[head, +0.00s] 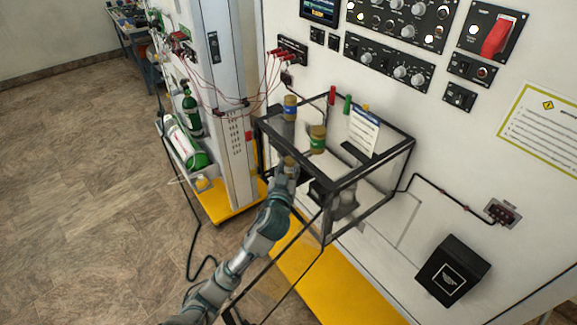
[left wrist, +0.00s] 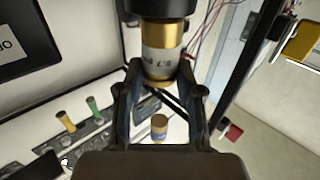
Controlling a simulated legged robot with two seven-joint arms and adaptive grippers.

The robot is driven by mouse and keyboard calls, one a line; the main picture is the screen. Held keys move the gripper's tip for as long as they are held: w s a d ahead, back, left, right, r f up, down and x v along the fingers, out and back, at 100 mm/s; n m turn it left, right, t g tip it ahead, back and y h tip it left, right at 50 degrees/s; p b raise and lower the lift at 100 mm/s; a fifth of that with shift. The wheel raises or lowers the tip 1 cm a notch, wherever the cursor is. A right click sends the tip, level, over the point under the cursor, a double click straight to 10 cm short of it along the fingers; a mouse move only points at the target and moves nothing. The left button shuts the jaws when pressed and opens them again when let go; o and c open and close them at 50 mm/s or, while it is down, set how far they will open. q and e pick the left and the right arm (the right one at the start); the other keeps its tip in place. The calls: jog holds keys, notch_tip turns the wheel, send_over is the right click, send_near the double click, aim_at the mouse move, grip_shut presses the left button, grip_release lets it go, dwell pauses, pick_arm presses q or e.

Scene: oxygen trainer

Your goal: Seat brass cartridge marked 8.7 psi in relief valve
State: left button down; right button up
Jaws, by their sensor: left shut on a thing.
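My left gripper (head: 289,163) is shut on a brass cartridge, which shows best in the left wrist view (left wrist: 163,62). Its grey-white label appears upside down and seems to read 8.7. The two fingers (left wrist: 164,85) stand either side of its lower end. A dark cylinder (left wrist: 162,8) meets the cartridge's other end in that view; I cannot tell whether it is the relief valve or how deep the cartridge sits. In the head view only a little brass shows at the fingertips. A blue-banded brass cartridge (head: 290,107) and a green-banded one (head: 318,138) stand nearby. My right gripper is out of view.
A black-framed stand (head: 375,168) surrounds the work area against the white panel wall. Red (head: 332,95) and green (head: 348,104) pegs and a white card (head: 364,131) stand at its back. Thin red cables (head: 262,92) hang at the left. A yellow platform (head: 345,290) lies below.

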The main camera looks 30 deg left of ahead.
pick_arm(q)
jog(key=shift+f+b, duration=0.7)
jog(key=shift+f, duration=0.35)
jog(key=c, duration=0.7)
grip_release()
jog(key=shift+r, duration=0.1)
jog(key=v, duration=0.7)
jog(key=shift+s+d, duration=0.1)
jog(key=shift+s, duration=0.15)
